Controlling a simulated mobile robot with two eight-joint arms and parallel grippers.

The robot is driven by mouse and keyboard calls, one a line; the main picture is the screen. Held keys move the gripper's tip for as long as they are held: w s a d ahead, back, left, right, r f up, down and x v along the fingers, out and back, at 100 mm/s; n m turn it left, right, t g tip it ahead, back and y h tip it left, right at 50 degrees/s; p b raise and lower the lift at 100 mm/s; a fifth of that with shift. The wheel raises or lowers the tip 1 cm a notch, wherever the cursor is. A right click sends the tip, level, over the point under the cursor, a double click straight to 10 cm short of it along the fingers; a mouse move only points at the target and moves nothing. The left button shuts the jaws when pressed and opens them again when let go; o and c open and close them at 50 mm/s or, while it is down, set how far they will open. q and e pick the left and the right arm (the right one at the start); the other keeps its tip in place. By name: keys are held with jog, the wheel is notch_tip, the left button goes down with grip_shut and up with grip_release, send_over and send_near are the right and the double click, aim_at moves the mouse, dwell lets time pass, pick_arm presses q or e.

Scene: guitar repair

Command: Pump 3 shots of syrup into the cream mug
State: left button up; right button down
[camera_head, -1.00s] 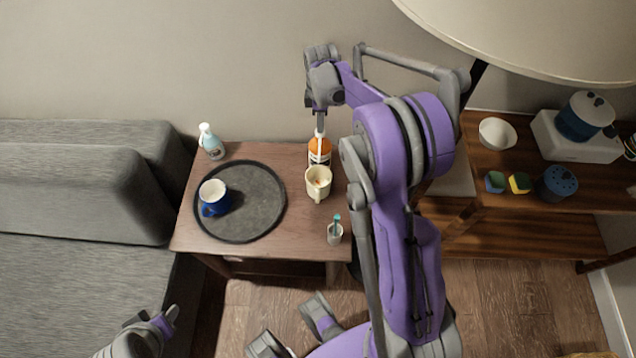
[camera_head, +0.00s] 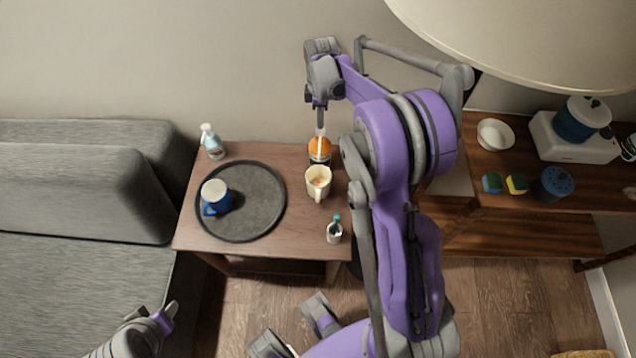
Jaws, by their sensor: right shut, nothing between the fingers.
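The cream mug (camera_head: 318,186) stands upright on the small wooden table, with a little orange-brown showing inside. The syrup bottle (camera_head: 319,154), orange with a white pump, stands just behind the mug. My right gripper (camera_head: 320,124) is shut with nothing in it. It points down over the pump, with its tips at or just touching the pump head; exact contact is hard to see. My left gripper (camera_head: 170,311) is low at the left, in front of the table and away from the objects; its jaws are too small to judge.
A round dark tray (camera_head: 262,205) on the table holds a blue-and-white mug (camera_head: 215,198). A spray bottle (camera_head: 212,142) stands at the back left, and a small cup with a toothbrush (camera_head: 335,233) at the front right. A sofa (camera_head: 80,190) is at left, a shelf (camera_head: 520,220) at right.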

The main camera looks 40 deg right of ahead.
jog(key=shift+f, duration=0.15)
jog(key=shift+f+b, duration=1)
jog(key=shift+f, duration=0.3)
jog(key=shift+r, duration=0.1)
jog(key=shift+r+p, duration=0.95)
jog(key=shift+r, duration=0.45)
notch_tip(320, 180, up, 6)
jog(key=p, duration=0.3)
